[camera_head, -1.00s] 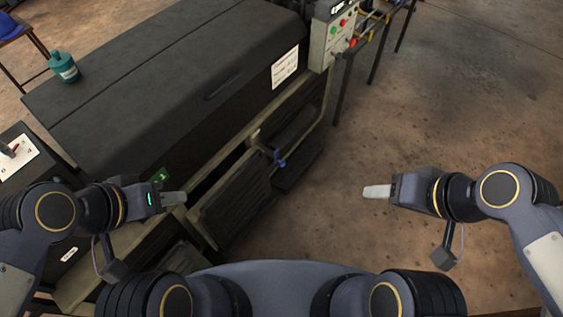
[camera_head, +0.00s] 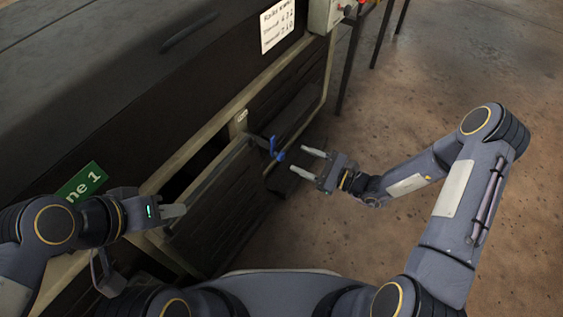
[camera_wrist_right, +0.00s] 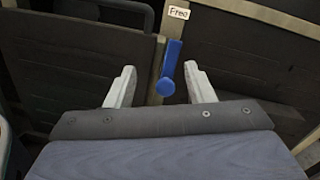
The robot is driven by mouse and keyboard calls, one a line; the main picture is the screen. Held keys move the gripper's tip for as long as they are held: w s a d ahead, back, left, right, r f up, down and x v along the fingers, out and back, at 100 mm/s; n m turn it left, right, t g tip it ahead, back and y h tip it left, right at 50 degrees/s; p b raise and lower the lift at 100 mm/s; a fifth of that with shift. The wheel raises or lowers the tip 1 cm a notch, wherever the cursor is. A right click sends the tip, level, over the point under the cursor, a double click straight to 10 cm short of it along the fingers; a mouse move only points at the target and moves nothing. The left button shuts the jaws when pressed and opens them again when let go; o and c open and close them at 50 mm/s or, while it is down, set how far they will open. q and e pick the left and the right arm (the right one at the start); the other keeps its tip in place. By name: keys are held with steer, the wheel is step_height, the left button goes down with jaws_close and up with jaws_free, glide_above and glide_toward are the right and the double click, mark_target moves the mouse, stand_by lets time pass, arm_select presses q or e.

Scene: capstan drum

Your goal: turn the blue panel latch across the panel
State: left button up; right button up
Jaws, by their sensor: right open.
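The blue panel latch (camera_head: 275,147) sits on the upright post between two dark panels of the machine's side. In the right wrist view the latch (camera_wrist_right: 171,68) stands nearly upright along the post, its round blue end at the bottom, below a label reading "Free". My right gripper (camera_head: 308,162) is open and just right of the latch, with a small gap in the head view. In the wrist view its fingers (camera_wrist_right: 160,88) lie on either side of the latch's lower end; contact cannot be told. My left gripper (camera_head: 174,212) is at the left, away from the latch, its fingers seen edge-on.
The big dark machine (camera_head: 120,80) fills the left and back. A green sign (camera_head: 81,184) is beside my left gripper. A grey control box (camera_head: 327,12) stands at the top. The floor (camera_head: 480,90) to the right is clear.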

mark_target(284, 157)
step_height(284, 157, down, 6)
steer(key=w+f+m+t+h+b, duration=0.1)
steer(key=w+m+t, duration=0.1)
steer(key=m, duration=0.1)
arm_select(q)
steer(key=f+b, duration=0.1)
steer(key=f, duration=0.1)
steer(key=w+f+b, duration=0.1)
steer(key=f, duration=0.1)
steer(key=shift+a+f, duration=0.1)
steer(key=shift+f, duration=0.15)
arm_select(e)
steer(key=x, duration=0.7)
steer(key=shift+a+r, duration=0.3)
steer(key=shift+a, duration=0.15)
jaws_close()
